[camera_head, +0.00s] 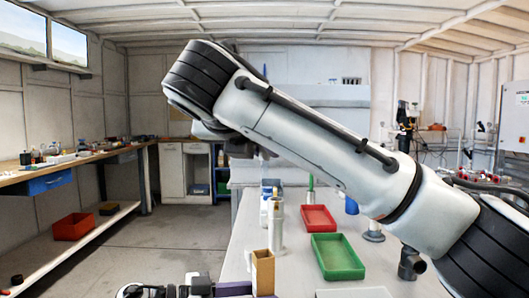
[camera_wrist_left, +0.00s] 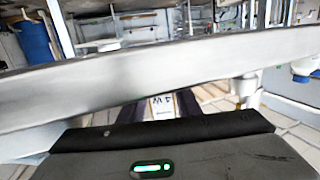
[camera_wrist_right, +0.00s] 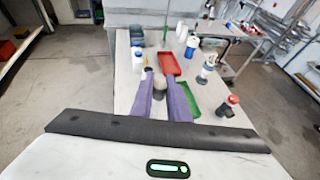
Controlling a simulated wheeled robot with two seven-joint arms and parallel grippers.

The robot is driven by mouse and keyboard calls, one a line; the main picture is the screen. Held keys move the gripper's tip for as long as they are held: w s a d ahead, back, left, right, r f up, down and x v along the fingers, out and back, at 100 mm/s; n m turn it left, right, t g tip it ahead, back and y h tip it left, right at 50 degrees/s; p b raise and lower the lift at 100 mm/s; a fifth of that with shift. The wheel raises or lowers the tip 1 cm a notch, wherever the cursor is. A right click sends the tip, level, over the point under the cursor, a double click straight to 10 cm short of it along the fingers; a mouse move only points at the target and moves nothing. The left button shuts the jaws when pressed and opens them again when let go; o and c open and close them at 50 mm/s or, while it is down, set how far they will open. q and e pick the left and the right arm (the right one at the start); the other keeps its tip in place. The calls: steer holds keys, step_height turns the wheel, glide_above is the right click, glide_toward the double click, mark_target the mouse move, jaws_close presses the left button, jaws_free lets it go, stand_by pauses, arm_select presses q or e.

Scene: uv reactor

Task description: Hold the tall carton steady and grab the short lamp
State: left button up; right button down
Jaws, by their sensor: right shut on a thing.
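The tall brown carton (camera_head: 262,272) stands upright and open-topped near the table's front edge. My left gripper (camera_head: 242,288) is low at its left side, a purple finger against it. In the left wrist view the dark fingers flank a face marked "4W" (camera_wrist_left: 163,107), and the left gripper looks shut on the carton. In the right wrist view my right gripper (camera_wrist_right: 160,88) is shut on a small pale piece with a round grey end (camera_wrist_right: 160,83), which appears to be the short lamp. In the head view my right arm hides most of this gripper.
A green tray (camera_head: 337,275) and a red tray (camera_head: 318,231) lie on the table to the carton's right. A white bottle-like thing (camera_head: 276,228) stands just behind the carton. My right arm crosses close over the table.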

arm_select(q)
steer(key=o, duration=0.4)
steer(key=shift+a, duration=0.1)
